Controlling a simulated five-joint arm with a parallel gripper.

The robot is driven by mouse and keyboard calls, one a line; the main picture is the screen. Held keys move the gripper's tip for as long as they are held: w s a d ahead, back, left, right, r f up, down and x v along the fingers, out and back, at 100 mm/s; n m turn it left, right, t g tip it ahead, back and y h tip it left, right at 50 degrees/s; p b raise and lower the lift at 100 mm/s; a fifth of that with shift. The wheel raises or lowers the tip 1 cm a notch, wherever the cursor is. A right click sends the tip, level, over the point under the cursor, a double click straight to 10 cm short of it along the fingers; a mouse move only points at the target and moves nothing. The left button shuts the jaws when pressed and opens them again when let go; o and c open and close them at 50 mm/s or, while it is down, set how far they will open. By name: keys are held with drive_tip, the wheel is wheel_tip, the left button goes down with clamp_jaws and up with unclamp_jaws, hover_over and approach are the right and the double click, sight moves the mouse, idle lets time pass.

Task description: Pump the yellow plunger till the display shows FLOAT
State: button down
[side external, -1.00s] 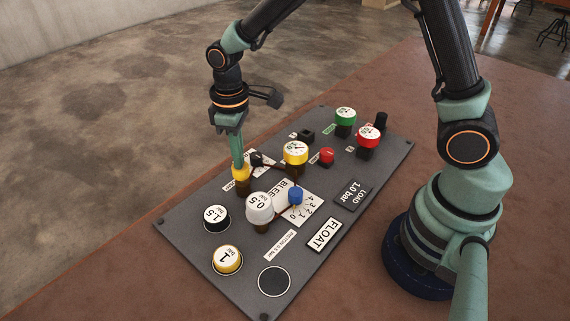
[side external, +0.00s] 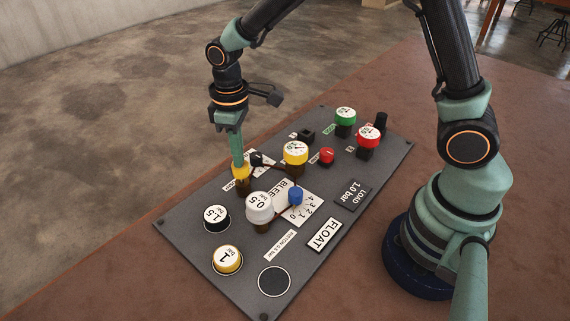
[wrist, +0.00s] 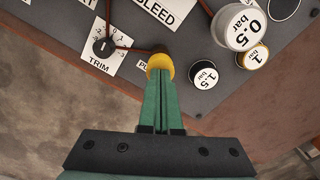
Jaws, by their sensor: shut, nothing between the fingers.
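The yellow plunger (side external: 241,172) stands on the left edge of the dark grey panel (side external: 186,247), with a brown body below its cap. My gripper (side external: 238,164) is shut and points down, its green fingertips at the top of the plunger cap. The wrist view also shows the shut fingertips (wrist: 160,72) at the yellow cap (wrist: 160,60), with nothing held between them. Whether they press on it is hard to tell. The display (side external: 322,235) near the panel's front right edge reads FLOAT in black letters on white.
Close by are a black trim knob (wrist: 103,46), a white 0.5 bar cap (side external: 258,206), a black 1.5 cap (side external: 216,217) and a yellow gauge cap (side external: 295,152). A blue knob (side external: 295,196) sits mid-panel.

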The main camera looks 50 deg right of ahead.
drive_tip(key=shift+r, duration=2.8)
drive_tip(key=shift+r, duration=0.1)
drive_tip(key=s+d+r+m+t, duration=0.5)
drive_tip(key=s+d+r, duration=0.4)
drive_tip(key=s+d, duration=0.1)
drive_tip(key=shift+s+d+r+m+t, duration=0.3)
drive_tip(key=shift+s+r+m, duration=0.05)
drive_tip(key=shift+s+m, duration=0.05)
